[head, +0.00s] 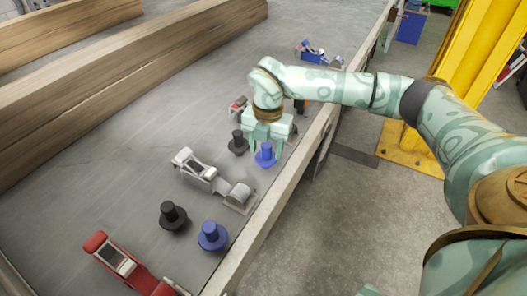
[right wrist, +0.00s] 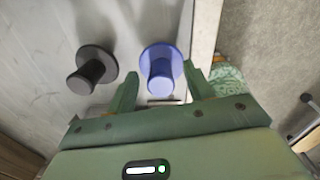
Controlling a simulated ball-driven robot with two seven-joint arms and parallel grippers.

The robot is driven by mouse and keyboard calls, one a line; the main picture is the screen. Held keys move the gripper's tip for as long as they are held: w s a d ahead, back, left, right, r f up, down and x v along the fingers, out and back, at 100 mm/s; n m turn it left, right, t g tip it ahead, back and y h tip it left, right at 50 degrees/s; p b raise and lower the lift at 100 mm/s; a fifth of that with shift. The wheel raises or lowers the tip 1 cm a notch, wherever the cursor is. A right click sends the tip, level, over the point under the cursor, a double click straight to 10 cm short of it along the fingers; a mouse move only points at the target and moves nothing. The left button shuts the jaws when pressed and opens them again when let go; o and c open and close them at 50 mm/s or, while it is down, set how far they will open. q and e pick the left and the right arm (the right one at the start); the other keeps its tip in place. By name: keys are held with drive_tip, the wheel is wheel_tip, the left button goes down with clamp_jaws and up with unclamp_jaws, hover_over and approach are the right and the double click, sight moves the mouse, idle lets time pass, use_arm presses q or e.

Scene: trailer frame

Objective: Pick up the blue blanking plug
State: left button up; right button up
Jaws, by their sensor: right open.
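A blue blanking plug (head: 265,156), a round flange with a raised stub, stands on the grey deck near its right edge. My right gripper (head: 264,146) is open directly over it, pointing down. In the right wrist view the blue plug (right wrist: 161,68) shows between the two spread green fingers (right wrist: 161,73), its stub toward the gripper; I cannot tell whether they touch it. A second blue plug (head: 212,236) stands nearer on the deck. My left gripper is not in view.
A black plug (head: 238,143) stands just left of the blue one; another black plug (head: 172,215) is nearer. A grey-and-white clamp-like device (head: 199,170) and a red one (head: 125,265) lie on the deck. Wooden beams (head: 130,70) lie left. The deck's raised edge (head: 270,206) runs close on the right.

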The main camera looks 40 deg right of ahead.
drive_tip(key=shift+r, duration=0.2)
drive_tip(key=shift+c, duration=1.2)
clamp_jaws()
